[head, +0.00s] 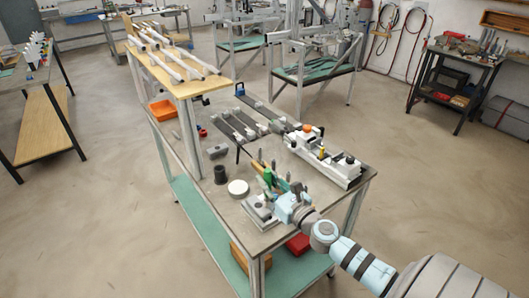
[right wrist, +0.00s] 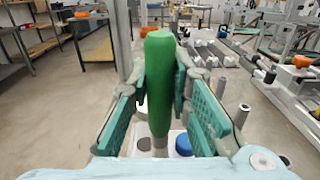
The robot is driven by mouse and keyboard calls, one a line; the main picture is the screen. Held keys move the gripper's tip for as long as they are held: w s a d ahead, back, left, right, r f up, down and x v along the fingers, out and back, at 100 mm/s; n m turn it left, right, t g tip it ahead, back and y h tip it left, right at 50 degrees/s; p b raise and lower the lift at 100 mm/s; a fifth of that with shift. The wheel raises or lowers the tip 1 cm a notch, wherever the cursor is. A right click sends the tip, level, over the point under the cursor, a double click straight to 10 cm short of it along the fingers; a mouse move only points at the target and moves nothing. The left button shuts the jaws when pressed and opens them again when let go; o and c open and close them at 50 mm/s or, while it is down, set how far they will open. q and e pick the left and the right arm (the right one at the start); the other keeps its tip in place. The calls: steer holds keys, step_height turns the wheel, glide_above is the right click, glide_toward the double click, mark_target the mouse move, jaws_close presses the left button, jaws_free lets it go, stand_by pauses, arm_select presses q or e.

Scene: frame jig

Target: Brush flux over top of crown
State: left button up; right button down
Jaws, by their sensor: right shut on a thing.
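My right gripper (head: 284,199) is at the near right end of the long workbench. In the right wrist view its green pads (right wrist: 160,95) stand on either side of a thick green handle (right wrist: 158,75), which it grips upright. The handle looks like that of the flux brush; no bristles can be made out. The green also shows in the head view (head: 267,178). A grey stand (head: 262,213) is below the gripper; a blue round cap (right wrist: 183,145) shows behind the handle. The crown cannot be told apart on the white fixture (head: 325,158) further back. My left gripper is out of view.
A dark cup (head: 220,174) and a white round disc (head: 238,188) stand left of the gripper. Dark rails (head: 240,127) lie behind. White tubes (head: 165,58) rest on a raised wooden shelf (head: 185,87). An orange bin (head: 163,109) sits below it.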

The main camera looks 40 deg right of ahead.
mark_target(268, 170)
steer(key=shift+w+d+r, duration=0.15)
steer(key=shift+d, duration=0.2)
steer(key=r+p, duration=0.4)
steer(key=r, duration=0.1)
steer(key=shift+s+a+p, duration=0.25)
steer(key=shift+a+p, duration=0.05)
steer(key=shift+p, duration=0.1)
steer(key=shift+r+p, duration=0.25)
steer(key=shift+p, duration=0.1)
steer(key=shift+w+r, duration=0.15)
steer(key=shift+r, duration=0.4)
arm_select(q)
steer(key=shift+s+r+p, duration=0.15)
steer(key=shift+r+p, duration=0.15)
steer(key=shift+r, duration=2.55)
arm_select(e)
steer(key=shift+r, duration=0.5)
